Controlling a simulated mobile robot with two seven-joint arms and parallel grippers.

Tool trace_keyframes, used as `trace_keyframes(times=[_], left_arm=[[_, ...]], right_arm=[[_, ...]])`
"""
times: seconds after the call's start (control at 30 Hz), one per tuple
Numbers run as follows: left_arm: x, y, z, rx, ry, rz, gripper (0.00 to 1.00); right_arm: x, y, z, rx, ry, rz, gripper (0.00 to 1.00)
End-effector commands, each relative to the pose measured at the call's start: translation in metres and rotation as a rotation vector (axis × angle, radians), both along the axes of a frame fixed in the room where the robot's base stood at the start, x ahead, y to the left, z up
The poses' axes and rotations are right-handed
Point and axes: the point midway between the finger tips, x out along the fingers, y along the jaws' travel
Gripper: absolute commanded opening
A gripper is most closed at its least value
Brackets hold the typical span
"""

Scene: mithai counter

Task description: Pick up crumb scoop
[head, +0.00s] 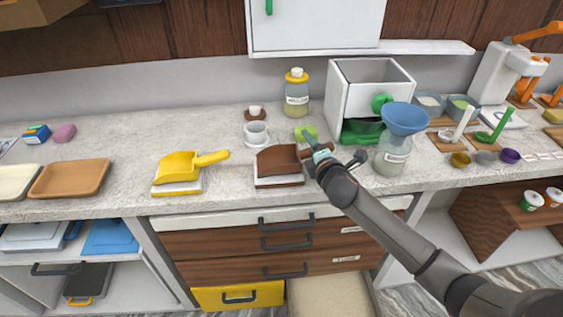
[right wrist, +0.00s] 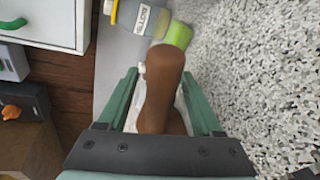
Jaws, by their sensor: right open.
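A brown scoop (head: 279,160) rests on a white-edged base on the counter, in the middle of the head view. A yellow scoop (head: 178,167) rests on a similar base to its left. No label shows which one is the crumb scoop. My right gripper (head: 318,157) is at the brown scoop's right end, where its handle is mostly hidden. In the right wrist view the brown handle (right wrist: 160,87) lies between the two green fingers of my right gripper (right wrist: 161,76), which are apart. My left gripper is not in view.
A green block (head: 305,132) and a white cup (head: 255,133) stand behind the brown scoop. A glass jar with a blue funnel (head: 405,118) stands close right of my gripper. A white bin (head: 344,103) is behind. Counter between the two scoops is clear.

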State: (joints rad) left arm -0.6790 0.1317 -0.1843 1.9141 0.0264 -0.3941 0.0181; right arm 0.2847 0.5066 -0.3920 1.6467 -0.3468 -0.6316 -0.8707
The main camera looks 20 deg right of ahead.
Motion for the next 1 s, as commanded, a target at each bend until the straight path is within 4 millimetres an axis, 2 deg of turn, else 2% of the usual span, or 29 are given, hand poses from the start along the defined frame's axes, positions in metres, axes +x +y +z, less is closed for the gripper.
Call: trace_keyframes(times=[0.07,0.67,1.0], left_arm=[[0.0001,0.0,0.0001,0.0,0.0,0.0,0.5],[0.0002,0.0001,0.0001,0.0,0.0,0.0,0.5],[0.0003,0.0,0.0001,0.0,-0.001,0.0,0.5]], right_arm=[[-0.0002,0.0002,-0.0001,0.0,0.0,0.0,0.67],[-0.0006,0.0001,-0.0002,0.0,0.0,0.0,0.0],[-0.0004,0.0001,0.0003,0.001,0.0,0.0,0.0]])
